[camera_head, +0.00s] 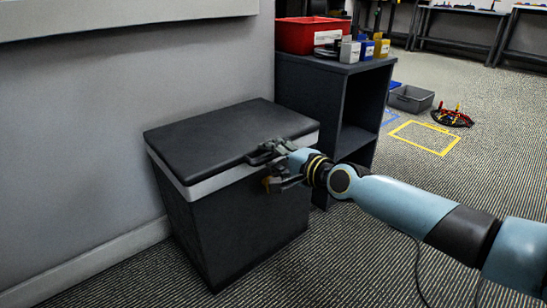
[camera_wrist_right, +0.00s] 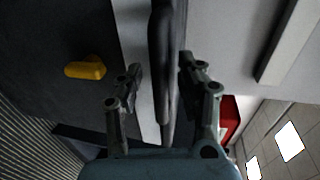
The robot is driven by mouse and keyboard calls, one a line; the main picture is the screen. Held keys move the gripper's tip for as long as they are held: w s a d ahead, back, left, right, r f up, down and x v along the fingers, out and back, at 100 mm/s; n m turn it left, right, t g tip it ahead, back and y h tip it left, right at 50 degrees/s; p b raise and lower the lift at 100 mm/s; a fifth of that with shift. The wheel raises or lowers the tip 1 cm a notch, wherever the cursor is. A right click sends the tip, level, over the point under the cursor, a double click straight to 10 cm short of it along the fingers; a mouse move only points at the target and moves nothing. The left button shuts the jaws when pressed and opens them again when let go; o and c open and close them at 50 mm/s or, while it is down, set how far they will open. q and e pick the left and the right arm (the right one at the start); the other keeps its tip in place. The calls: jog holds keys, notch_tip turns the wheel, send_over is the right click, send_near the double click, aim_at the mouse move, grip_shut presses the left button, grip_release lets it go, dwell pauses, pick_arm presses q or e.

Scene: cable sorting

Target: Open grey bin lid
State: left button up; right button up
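The grey bin (camera_head: 235,225) stands against the wall in the head view, with a dark flat lid (camera_head: 225,135) lying closed over a light grey rim (camera_head: 225,182). My right gripper (camera_head: 263,171) is at the lid's front right edge, one finger above the edge and one below. In the right wrist view its two fingers (camera_wrist_right: 160,66) are apart on either side of the dark lid edge (camera_wrist_right: 165,35). I cannot tell whether they touch it. A yellow tab (camera_wrist_right: 85,67) sits on the bin's side below the lid. My left gripper is not in view.
A dark shelf unit (camera_head: 313,95) stands close behind the bin at right, with a red bin (camera_head: 305,36) and small coloured boxes on top. A grey tray (camera_head: 411,98) and a cable bundle (camera_head: 452,116) lie on the floor. The wall (camera_head: 90,120) is behind the bin.

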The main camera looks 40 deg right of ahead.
grip_shut()
jog(key=shift+f, duration=0.1)
dwell(0.5)
